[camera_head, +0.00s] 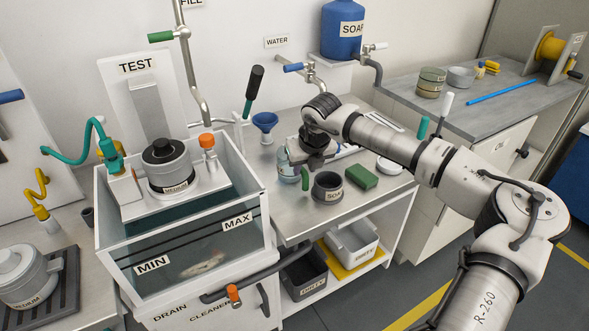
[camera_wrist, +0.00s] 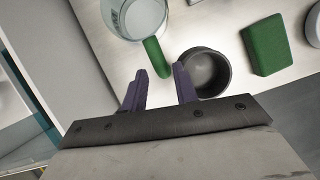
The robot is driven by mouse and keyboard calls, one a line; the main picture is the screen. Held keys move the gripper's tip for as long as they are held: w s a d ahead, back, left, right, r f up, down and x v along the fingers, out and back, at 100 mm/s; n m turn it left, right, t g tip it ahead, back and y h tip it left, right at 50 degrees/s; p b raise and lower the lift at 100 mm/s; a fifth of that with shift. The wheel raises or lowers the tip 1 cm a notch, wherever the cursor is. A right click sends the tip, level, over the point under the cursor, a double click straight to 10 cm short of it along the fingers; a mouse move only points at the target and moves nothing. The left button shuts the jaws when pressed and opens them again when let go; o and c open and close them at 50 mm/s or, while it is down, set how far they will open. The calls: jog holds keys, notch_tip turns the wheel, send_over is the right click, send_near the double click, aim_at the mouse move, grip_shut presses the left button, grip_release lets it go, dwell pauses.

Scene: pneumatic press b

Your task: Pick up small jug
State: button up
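The small jug (camera_head: 286,166) is a clear vessel with a green handle (camera_head: 305,179), standing on the metal bench just right of the water tank. In the wrist view, the jug (camera_wrist: 138,14) is at the top, cut off by the frame edge. Its green handle (camera_wrist: 156,57) points towards my gripper (camera_wrist: 161,70). My gripper is open, with its two purple fingers apart and the end of the handle in line with the gap between them. I cannot tell whether they touch it. In the head view, my wrist partly hides the jug.
A dark labelled cup (camera_head: 327,190) stands close right of the handle; it is near the right finger in the wrist view (camera_wrist: 205,72). A green sponge (camera_head: 362,177) lies beyond it. A blue funnel (camera_head: 265,122) and the tank wall (camera_head: 262,195) are on the left.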

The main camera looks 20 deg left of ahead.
aim_at(304, 179)
jog(key=shift+d+p+x, duration=0.2)
jog(key=shift+p+x, duration=0.3)
jog(key=shift+x, duration=0.9)
jog(key=shift+d+p+x, duration=0.15)
jog(key=shift+p+x, duration=0.3)
jog(key=shift+x, duration=0.9)
jog(key=shift+s+f, duration=0.15)
jog(key=shift+s, duration=0.05)
jog(key=shift+c, duration=0.4)
grip_shut()
